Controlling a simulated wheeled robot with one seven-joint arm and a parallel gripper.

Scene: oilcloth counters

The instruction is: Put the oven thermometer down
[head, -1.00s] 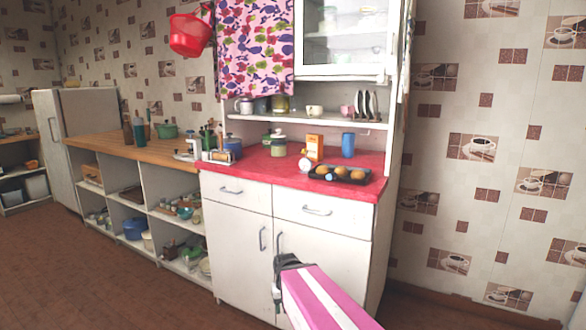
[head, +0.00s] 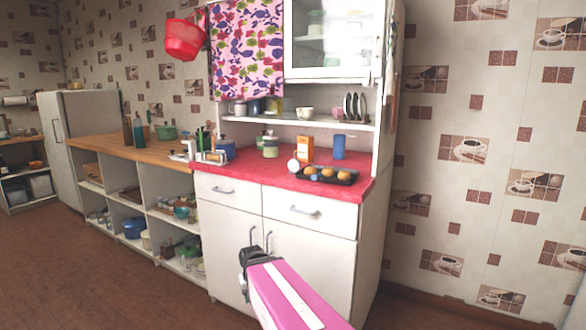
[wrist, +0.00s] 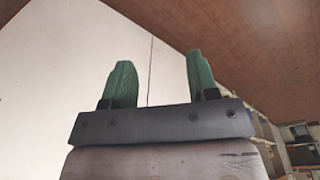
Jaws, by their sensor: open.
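A small round white dial, which looks like the oven thermometer (head: 293,165), stands on the red countertop (head: 240,172), just left of a dark tray of round brown items. My gripper (head: 245,285) is low in front of the white cabinet doors, below the countertop and apart from the thermometer. In the wrist view its two green fingers (wrist: 160,78) are spread with nothing between them. The thermometer is not in the wrist view.
The dark tray (head: 347,181), an orange box (head: 305,149), a blue cup (head: 339,147) and a lidded jar (head: 270,148) share the red counter. A shelf (head: 300,121) hangs above it. A narrow strip along the counter's front edge is clear.

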